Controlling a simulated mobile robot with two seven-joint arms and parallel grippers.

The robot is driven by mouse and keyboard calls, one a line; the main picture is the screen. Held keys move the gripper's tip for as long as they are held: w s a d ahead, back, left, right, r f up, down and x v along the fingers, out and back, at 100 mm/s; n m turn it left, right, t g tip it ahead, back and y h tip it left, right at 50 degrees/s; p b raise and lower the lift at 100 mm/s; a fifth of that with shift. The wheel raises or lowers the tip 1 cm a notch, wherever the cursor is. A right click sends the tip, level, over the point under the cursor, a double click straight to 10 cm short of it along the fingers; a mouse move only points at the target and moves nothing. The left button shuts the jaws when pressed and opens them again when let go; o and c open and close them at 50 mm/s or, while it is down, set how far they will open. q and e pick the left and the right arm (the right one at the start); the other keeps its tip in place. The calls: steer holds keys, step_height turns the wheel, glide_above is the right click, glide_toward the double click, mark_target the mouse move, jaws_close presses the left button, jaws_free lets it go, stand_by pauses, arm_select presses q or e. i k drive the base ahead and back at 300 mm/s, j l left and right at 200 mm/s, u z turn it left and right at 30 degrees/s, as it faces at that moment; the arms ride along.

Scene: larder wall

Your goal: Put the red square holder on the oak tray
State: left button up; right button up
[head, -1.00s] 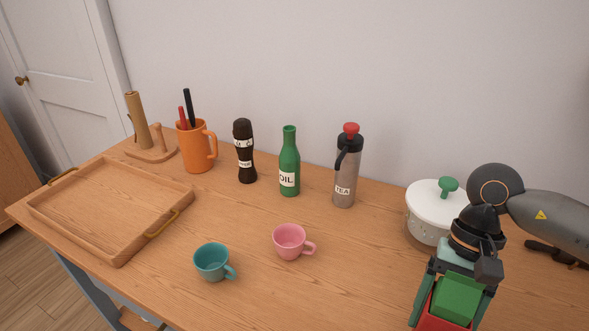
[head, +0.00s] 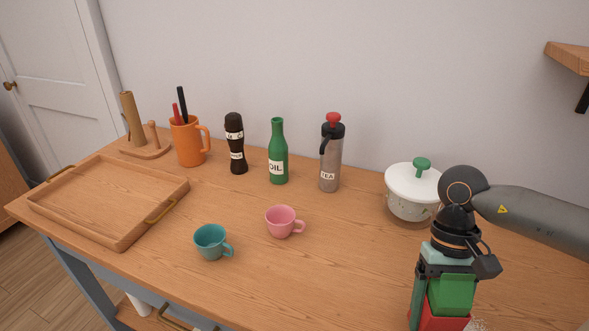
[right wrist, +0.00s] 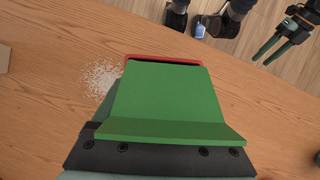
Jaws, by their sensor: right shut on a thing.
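The red square holder (head: 440,322) is at the bottom right of the head view, with an upright green block or sheet (head: 453,294) in it. My right gripper (head: 440,302) points down and is shut on the holder. In the right wrist view the red rim (right wrist: 165,60) shows behind the green piece (right wrist: 165,100). I cannot tell whether the holder touches the table. The oak tray (head: 110,195), with brass handles, lies empty at the left of the table. My left gripper (right wrist: 262,60) shows at the top right of the right wrist view, its fingers apart and empty.
A teal cup (head: 210,243) and a pink cup (head: 282,222) stand between holder and tray. Behind are an orange mug (head: 188,145), pepper mill (head: 236,145), oil bottle (head: 278,155), tea flask (head: 330,160) and white pot (head: 410,190). White grains (right wrist: 102,80) lie beside the holder.

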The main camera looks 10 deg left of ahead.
mark_target(145, 201)
steer(key=k+u, duration=0.45)
steer(key=i+j+u, duration=0.15)
steer(key=u, duration=0.8)
steer(key=i+j, duration=0.1)
steer(key=i, duration=0.85)
steer(key=j+u, duration=0.05)
steer(key=j, duration=0.05)
